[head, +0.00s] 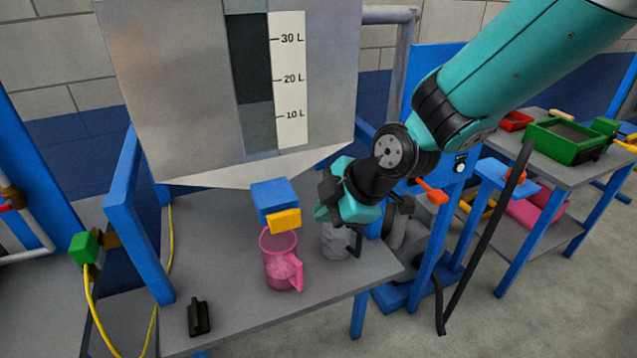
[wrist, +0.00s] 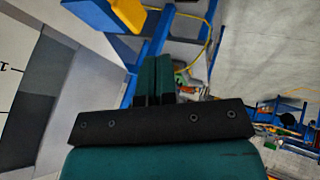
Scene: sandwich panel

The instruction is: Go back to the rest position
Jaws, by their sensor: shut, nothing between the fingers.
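My gripper (wrist: 152,80) is shut and empty; in the wrist view its two teal fingers lie together. In the head view my teal arm reaches in from the upper right, and my gripper (head: 338,200) hangs to the right of the blue block (head: 274,197) with the yellow lever (head: 285,221) under the metal tank. A pink mug (head: 281,260) stands on the grey table under the yellow lever. A grey mug (head: 337,240) stands behind my gripper, partly hidden. The yellow lever also shows in the wrist view (wrist: 122,14).
The metal tank (head: 190,90) with a litre scale (head: 290,80) rises behind the table. A small black object (head: 199,317) lies at the table's front left. A green box (head: 566,142) stands on a side table at the right. The blue frame post (head: 136,225) borders the left.

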